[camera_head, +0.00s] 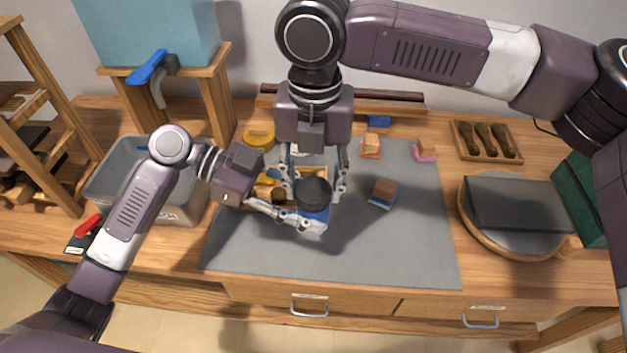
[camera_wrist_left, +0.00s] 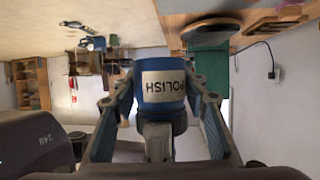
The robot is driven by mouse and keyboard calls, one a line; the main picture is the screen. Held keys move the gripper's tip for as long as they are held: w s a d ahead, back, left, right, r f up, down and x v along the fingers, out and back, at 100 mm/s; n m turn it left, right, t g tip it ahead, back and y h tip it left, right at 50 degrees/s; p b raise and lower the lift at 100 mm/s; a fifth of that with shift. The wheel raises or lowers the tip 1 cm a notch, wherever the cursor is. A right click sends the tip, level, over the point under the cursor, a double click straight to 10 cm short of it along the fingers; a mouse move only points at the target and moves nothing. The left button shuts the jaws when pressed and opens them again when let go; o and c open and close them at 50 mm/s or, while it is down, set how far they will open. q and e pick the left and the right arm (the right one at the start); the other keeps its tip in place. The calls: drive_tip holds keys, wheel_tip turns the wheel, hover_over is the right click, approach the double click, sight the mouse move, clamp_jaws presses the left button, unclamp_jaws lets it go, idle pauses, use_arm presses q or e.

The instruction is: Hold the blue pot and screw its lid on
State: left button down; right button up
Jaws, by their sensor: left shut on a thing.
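The blue pot (camera_head: 313,215) stands over the grey mat in the head view, partly hidden by my grippers. In the left wrist view the pot (camera_wrist_left: 163,66) shows its pale POLISH label, upside down. My left gripper (camera_head: 308,222) is shut on the pot from the left; its fingers flank it in the wrist view. The dark round lid (camera_head: 314,191) is over the pot's top. Whether it is seated is hidden. My right gripper (camera_head: 315,190) points down from above, its fingers on either side of the lid. I cannot tell whether they touch it.
A blue-and-brown block (camera_head: 382,192) lies right of the pot on the grey mat (camera_head: 400,245). A grey bin (camera_head: 180,205) stands left and a yellow tin (camera_head: 259,136) behind. A round board (camera_head: 467,222) is at the right. The mat's front is clear.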

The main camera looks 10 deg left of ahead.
drive_tip(key=c, duration=0.7)
drive_tip(key=shift+o, duration=0.2)
drive_tip(key=m, duration=0.3)
drive_tip(key=shift+m, duration=0.4)
drive_tip(key=m, duration=1.6)
drive_tip(key=shift+m, duration=0.4)
drive_tip(key=m, duration=0.8)
drive_tip(key=shift+m, duration=0.3)
drive_tip(key=o, duration=1.4)
drive_tip(key=shift+c, duration=0.2)
